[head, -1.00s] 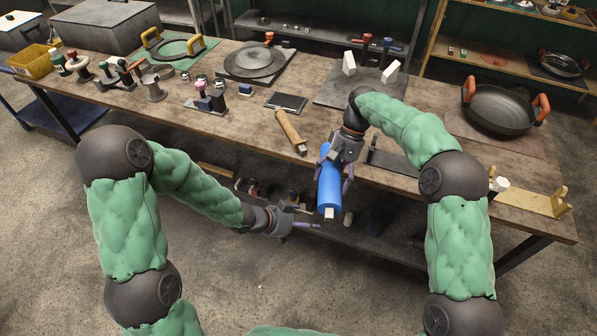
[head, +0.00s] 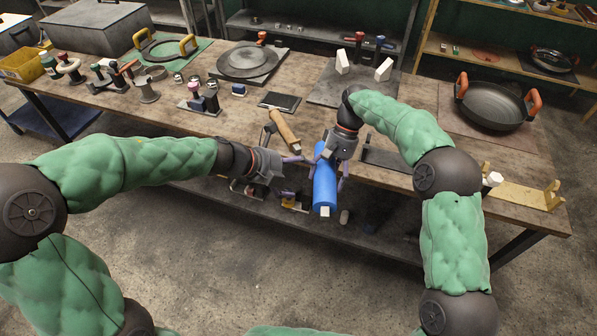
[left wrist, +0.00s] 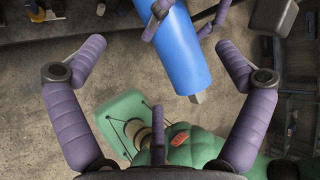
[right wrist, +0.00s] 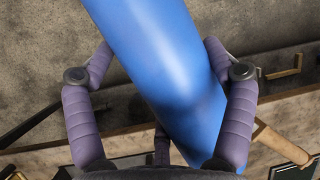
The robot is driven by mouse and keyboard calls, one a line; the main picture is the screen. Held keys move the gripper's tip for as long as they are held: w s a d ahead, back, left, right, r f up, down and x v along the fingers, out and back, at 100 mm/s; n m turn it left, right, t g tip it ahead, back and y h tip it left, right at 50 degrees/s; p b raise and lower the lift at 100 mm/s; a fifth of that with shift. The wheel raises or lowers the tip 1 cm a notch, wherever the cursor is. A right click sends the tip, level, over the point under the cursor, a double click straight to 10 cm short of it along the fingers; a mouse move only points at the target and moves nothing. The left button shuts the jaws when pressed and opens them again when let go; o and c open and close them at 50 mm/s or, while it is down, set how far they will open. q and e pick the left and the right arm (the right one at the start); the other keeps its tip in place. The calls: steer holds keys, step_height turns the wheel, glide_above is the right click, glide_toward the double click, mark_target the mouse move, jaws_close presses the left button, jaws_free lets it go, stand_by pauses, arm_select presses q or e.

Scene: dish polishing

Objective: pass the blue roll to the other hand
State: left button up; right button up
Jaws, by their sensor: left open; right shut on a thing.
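The blue roll (head: 325,181) hangs in front of the table's front edge, tilted, with a pale square end pointing down. My right gripper (head: 332,165) is shut on its upper part; in the right wrist view the fingers (right wrist: 160,80) lie on both sides of the roll (right wrist: 165,60). My left gripper (head: 297,175) is open and empty, just left of the roll at about its height. In the left wrist view the roll (left wrist: 172,50) is ahead, between and beyond the open left fingers (left wrist: 160,55).
A black pan (head: 496,104) with orange handles stands at the right. A lower shelf (head: 375,232) with small items is under the table.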

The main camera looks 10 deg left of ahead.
mark_target(323, 177)
arm_select(q)
steer(key=x, duration=1.1)
steer(key=shift+w+d+f, duration=0.2)
steer(key=shift+w+d, duration=0.05)
steer(key=c, duration=1.3)
steer(key=shift+r, duration=0.1)
steer(key=shift+c, duration=1.1)
arm_select(e)
steer(key=o, duration=1.5)
